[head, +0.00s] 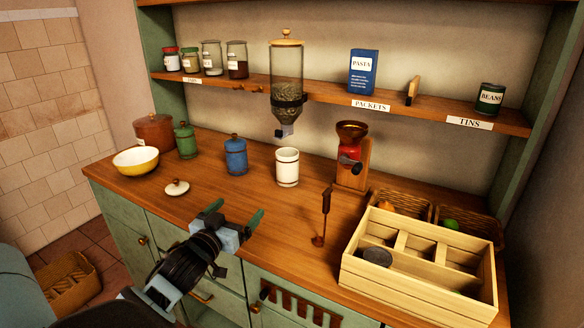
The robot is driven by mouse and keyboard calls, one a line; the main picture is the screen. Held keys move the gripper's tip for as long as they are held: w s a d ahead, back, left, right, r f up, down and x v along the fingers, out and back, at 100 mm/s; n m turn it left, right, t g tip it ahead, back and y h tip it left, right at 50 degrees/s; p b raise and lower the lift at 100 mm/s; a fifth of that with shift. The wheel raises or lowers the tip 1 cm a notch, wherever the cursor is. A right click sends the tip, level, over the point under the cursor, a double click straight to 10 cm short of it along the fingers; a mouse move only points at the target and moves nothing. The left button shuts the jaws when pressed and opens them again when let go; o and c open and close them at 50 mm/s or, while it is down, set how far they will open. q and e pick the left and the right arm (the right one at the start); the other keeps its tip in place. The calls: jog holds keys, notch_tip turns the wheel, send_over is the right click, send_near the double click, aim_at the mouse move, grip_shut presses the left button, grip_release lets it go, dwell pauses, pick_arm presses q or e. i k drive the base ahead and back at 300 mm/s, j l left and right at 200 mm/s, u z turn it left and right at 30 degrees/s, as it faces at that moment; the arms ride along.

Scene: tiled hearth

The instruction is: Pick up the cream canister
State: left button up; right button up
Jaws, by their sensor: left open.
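The cream canister (287,168) stands upright and without a lid on the wooden counter, right of the blue canister (236,156). A small pale lid with a dark knob (177,187) lies on the counter to the left. My left gripper (236,211) is open and empty at the counter's front edge. In the picture it is below and left of the cream canister, apart from it. My right gripper is not in view.
A green canister (186,140), yellow bowl (136,160) and brown pot (154,130) stand at left. A dispenser (287,80) hangs above the cream canister. A red grinder (352,155), a dark scoop (325,215) and a divided wooden crate (400,290) are at right.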

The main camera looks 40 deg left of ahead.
aim_at(287, 159)
jog(key=i+j, duration=0.15)
jog(key=i, duration=0.25)
jog(key=i+j, duration=0.15)
jog(key=i, duration=0.25)
